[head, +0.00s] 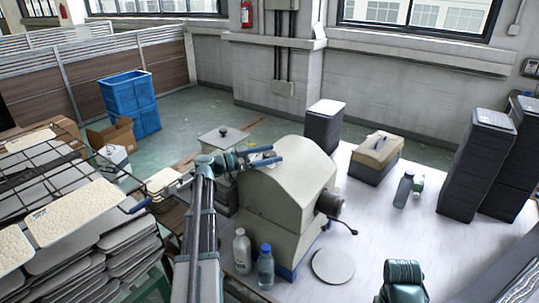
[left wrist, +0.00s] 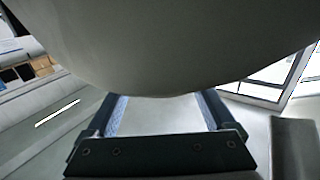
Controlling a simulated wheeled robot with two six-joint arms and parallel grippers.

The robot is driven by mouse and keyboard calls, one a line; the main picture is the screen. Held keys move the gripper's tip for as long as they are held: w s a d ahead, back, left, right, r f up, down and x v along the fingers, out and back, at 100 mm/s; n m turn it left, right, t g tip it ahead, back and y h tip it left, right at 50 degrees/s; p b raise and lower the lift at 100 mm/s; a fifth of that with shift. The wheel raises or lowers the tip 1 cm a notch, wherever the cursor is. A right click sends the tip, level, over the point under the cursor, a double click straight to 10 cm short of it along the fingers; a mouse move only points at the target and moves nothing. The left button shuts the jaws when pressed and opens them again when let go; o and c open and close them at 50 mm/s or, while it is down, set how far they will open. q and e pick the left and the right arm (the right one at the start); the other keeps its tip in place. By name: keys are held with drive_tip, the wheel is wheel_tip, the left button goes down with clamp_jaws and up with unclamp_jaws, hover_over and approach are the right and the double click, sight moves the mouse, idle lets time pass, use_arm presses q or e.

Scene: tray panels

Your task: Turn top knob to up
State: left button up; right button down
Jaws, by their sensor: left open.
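A small dark knob (head: 222,131) stands on top of a grey box (head: 226,145) left of the beige machine. The beige machine (head: 290,185) has a rounded top and a dark round fitting with a lever (head: 330,204) on its right side. I cannot tell which setting either is in. My left gripper (head: 266,156) is open at the upper left edge of the machine, right of and below the small knob in the picture. In the left wrist view, both fingers (left wrist: 161,112) are apart, and a large smooth grey surface (left wrist: 170,45) hides their tips.
Two bottles (head: 242,250) (head: 265,266) and a round grey disc (head: 333,265) are in front of the machine. A toolbox (head: 376,158), dark crates (head: 476,165) and another bottle (head: 403,190) stand on the white table (head: 420,240). Stacked trays (head: 75,212) fill the left.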

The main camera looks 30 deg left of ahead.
sight(270, 153)
use_arm(q)
drive_tip(key=shift+r, duration=0.1)
drive_tip(key=shift+r+p, duration=0.55)
drive_tip(key=shift+p, duration=0.1)
wheel_tip(270, 153, up, 3)
drive_tip(key=p, duration=0.3)
drive_tip(key=shift+r, duration=0.1)
drive_tip(key=shift+s+d+f, duration=0.2)
drive_tip(key=shift+s+d, duration=0.15)
drive_tip(key=shift+s, duration=0.25)
drive_tip(key=shift+s+d+f, duration=0.2)
drive_tip(key=shift+s+d, duration=0.15)
drive_tip(key=shift+s, duration=0.2)
drive_tip(key=s+d+r, duration=0.1)
drive_tip(key=s+d, duration=0.6)
drive_tip(key=s, duration=0.4)
drive_tip(key=shift+s+p, duration=0.15)
drive_tip(key=shift+p, duration=0.2)
